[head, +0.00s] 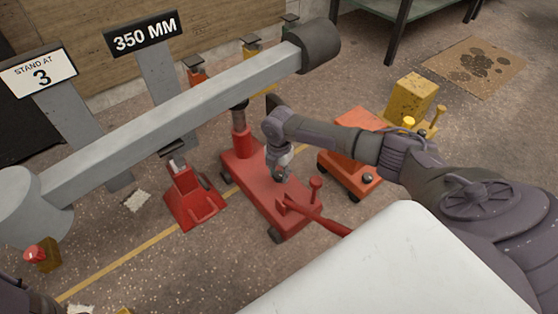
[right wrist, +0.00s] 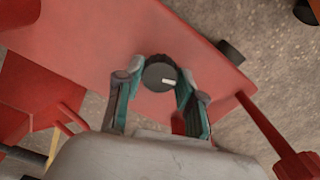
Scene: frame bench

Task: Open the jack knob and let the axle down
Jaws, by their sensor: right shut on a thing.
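The red jack (head: 262,185) stands on the floor under the grey axle (head: 185,110), its upright ram (head: 241,135) reaching up to the beam. The axle runs from lower left to upper right, with a dark hub (head: 320,45) at its far end. My right gripper (head: 284,172) reaches down to the jack's body. In the right wrist view, the round black jack knob (right wrist: 159,76), with a white mark, sits between the two fingers, which are shut on it. The knob is hidden in the head view. My left gripper is not in view.
A red stand (head: 190,198) is below the axle left of the jack; whether they touch, I cannot tell. An orange jack (head: 350,150) and a yellow block (head: 410,98) stand to the right. Signs read "STAND AT 3" (head: 40,71) and "350 MM" (head: 143,36). The jack's red handle (head: 318,217) points toward me.

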